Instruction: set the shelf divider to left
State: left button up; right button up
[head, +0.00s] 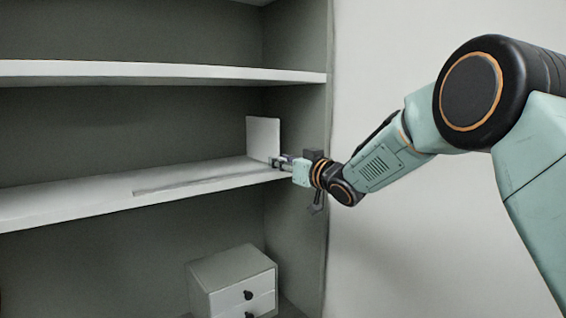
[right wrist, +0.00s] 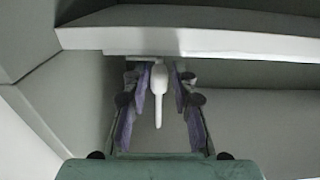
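The shelf divider (head: 263,137) is a thin, upright white panel on the middle shelf (head: 60,203), near the shelf's right end. A dark slot runs along the shelf to the left of the divider. My right gripper (head: 277,162) is at the divider's lower front edge. In the right wrist view, a narrow white part of the divider (right wrist: 158,92) lies between my right gripper's purple-padded fingers (right wrist: 160,84). Gaps show on both sides of the white part, so the gripper looks open around it. My left gripper is not in view.
An upper shelf (head: 160,70) runs above the divider. The cabinet's right side wall is close to my right gripper. A small grey drawer unit (head: 233,280) with dark knobs stands below. The shelf left of the divider is clear.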

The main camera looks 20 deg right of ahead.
jog(key=shift+a, duration=0.1)
jog(key=c, duration=0.3)
jog(key=shift+w, duration=0.1)
grip_shut()
jog(key=shift+f, duration=0.15)
